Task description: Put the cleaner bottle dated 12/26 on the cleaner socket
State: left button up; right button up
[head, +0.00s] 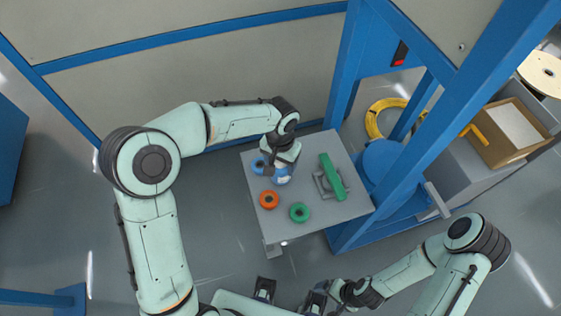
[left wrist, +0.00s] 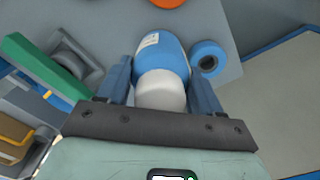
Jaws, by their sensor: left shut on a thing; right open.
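My left gripper (left wrist: 160,85) is shut on a blue bottle (left wrist: 168,55) with a white end facing me and a pale label whose print is too small to read. In the head view the bottle (head: 282,176) is partly hidden by my left gripper (head: 277,168), over the left part of the small grey table (head: 330,207). A blue ring (head: 258,166), an orange ring (head: 269,199) and a green ring (head: 299,212) are on the table. I cannot tell which is the cleaner socket. My right gripper (head: 325,296) is open, low in front of the table.
A long green piece (head: 331,176) rests on a grey holder (head: 321,184) at the table's right side. A blue frame post (head: 446,130) stands right of the table. A yellow cable coil (head: 376,121) and a brown box (head: 511,132) are further right. A panelled wall is behind.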

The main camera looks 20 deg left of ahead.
pick_arm(q)
jog(key=shift+f, duration=0.2)
jog(key=o, duration=1.2)
jog(key=shift+c, duration=0.2)
jog(key=shift+o, duration=0.3)
jog(key=shift+r, duration=0.2)
